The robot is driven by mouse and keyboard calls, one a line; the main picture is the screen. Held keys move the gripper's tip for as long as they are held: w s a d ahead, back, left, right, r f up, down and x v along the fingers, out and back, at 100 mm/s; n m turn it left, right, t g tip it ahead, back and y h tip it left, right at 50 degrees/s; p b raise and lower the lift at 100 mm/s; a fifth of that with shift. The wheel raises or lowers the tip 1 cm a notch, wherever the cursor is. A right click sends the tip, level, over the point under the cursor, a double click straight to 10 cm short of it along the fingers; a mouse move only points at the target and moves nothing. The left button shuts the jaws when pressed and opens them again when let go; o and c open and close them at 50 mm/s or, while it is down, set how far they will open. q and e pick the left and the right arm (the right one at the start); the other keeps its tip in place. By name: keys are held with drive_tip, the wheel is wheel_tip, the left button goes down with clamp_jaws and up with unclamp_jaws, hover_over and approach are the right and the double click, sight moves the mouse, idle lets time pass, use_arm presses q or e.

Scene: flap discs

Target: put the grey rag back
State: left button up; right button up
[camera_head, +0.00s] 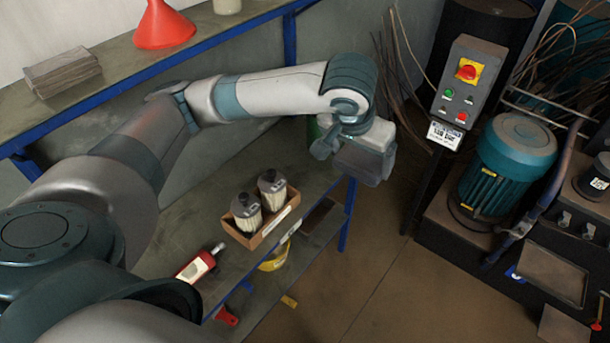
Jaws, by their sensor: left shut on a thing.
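My left arm reaches across from the left, over the lower bench. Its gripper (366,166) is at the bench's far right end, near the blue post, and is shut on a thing. The gripper's body and wrist hide its fingertips, and I cannot make out what it holds. I cannot pick out the grey rag for certain. A flat grey stack (62,77) lies on the upper shelf at the left; I cannot tell if it is cloth. My right gripper is not in view.
A red funnel (163,25) is on the upper shelf (120,62). A control box (466,84) and a teal motor (508,165) stand at the right. The middle floor is clear.

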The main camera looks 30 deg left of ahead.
use_arm(q)
drive_tip(key=shift+w, duration=0.1)
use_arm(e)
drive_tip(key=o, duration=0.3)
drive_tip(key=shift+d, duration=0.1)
use_arm(q)
drive_tip(key=shift+w+d+r, duration=0.1)
drive_tip(key=shift+w, duration=0.4)
drive_tip(key=w+a+f+n+y, duration=0.1)
drive_tip(key=w+n, duration=0.1)
drive_tip(key=w, duration=0.5)
drive_tip(key=w+a+f+n+y, duration=0.1)
drive_tip(key=w+a+f+n, duration=0.1)
drive_tip(key=w, duration=0.4)
drive_tip(key=w+a+f+n, duration=0.2)
drive_tip(key=a+f, duration=0.2)
drive_tip(key=f, duration=0.2)
drive_tip(key=w+a+f+n+g+y+p, duration=0.1)
drive_tip(key=a+f+n, duration=0.1)
drive_tip(key=a+f, duration=0.2)
wheel_tip(320, 180, down, 3)
drive_tip(key=shift+w, duration=0.35)
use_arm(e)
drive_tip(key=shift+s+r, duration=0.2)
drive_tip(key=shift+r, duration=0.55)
use_arm(q)
drive_tip(key=shift+p, duration=0.3)
